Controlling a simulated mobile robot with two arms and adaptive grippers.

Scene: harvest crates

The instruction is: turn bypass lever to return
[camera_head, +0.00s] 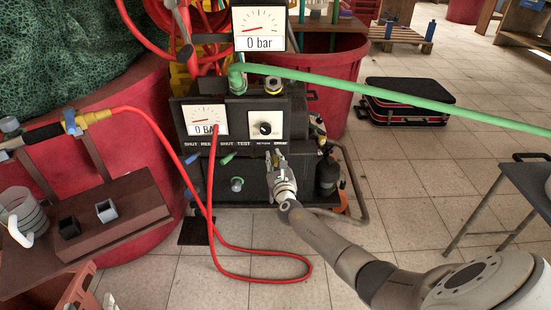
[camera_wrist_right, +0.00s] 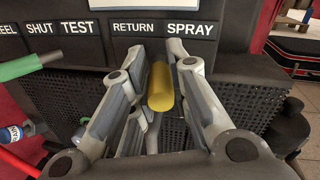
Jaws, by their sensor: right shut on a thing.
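The machine's dark front panel (camera_head: 250,185) carries the labels REEL, SHUT, TEST, RETURN and SPRAY. A yellow lever handle (camera_wrist_right: 160,86), the bypass lever, stands out below the RETURN (camera_wrist_right: 133,28) and SPRAY (camera_wrist_right: 189,29) labels, about midway between them in the wrist view. My right gripper (camera_head: 277,152) reaches the panel from the lower right in the head view. In the wrist view its fingers (camera_wrist_right: 156,78) are on both sides of the yellow handle, shut on it. The lever's pivot is hidden. My left gripper is not in view.
Two gauges (camera_head: 259,28) (camera_head: 205,120) read 0 bar. A black knob (camera_head: 265,128) sits above the labels. A green-handled lever (camera_wrist_right: 28,66) is left of the fingers. A red hose (camera_head: 262,279) loops on the floor; a green hose (camera_head: 400,97) crosses right.

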